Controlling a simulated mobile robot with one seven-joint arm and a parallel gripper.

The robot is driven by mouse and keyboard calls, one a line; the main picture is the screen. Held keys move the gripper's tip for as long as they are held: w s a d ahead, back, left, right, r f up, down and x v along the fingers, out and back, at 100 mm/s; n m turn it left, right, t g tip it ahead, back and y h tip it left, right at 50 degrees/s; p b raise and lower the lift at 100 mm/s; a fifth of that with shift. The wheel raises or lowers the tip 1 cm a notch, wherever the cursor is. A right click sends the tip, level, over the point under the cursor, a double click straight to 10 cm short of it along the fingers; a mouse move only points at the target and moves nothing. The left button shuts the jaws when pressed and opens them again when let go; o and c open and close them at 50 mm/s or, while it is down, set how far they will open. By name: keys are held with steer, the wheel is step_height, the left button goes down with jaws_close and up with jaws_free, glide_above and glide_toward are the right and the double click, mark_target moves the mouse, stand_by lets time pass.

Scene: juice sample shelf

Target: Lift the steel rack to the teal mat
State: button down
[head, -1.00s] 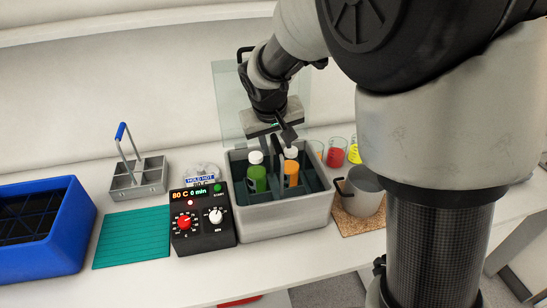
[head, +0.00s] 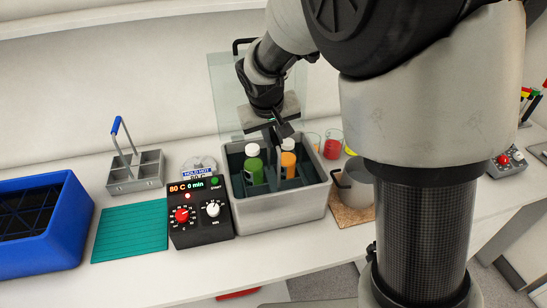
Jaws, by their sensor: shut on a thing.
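A grey water bath (head: 285,207) stands open at the middle of the bench. Inside it, a green bottle (head: 254,172) and an orange bottle (head: 288,164), both white-capped, stand upright in the steel rack (head: 272,182), which shows only in part. My gripper (head: 270,140) points down between the bottles, shut on the rack's grip; the contact is mostly hidden by the gripper itself. The teal mat (head: 129,231) lies flat and empty, left of the black control box (head: 200,222).
An empty steel caddy with a blue handle (head: 136,173) stands behind the mat. A blue crate (head: 60,240) is at the far left. A clear lid (head: 222,95) stands up behind the bath. A grey pot (head: 357,190) on cork and juice beakers (head: 333,145) are to its right.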

step_height(320, 180, up, 18)
steer(key=shift+r, duration=0.15)
stand_by(0.4)
steer(key=shift+w, duration=0.1)
steer(key=shift+a, duration=0.1)
stand_by(0.3)
steer(key=s+a+f+b, duration=0.1)
steer(key=s+a+f, duration=0.1)
steer(key=a, duration=0.8)
steer(key=shift+s+a+f, duration=0.2)
steer(key=shift+a+f, duration=0.05)
steer(key=shift+f, duration=0.05)
stand_by(0.4)
steer(key=shift+a, duration=0.1)
steer(key=s+a+p, duration=0.2)
steer(key=a, duration=0.8)
steer(key=shift+s+a, duration=0.15)
steer(key=shift+a, duration=0.05)
stand_by(0.5)
steer(key=shift+p, duration=0.3)
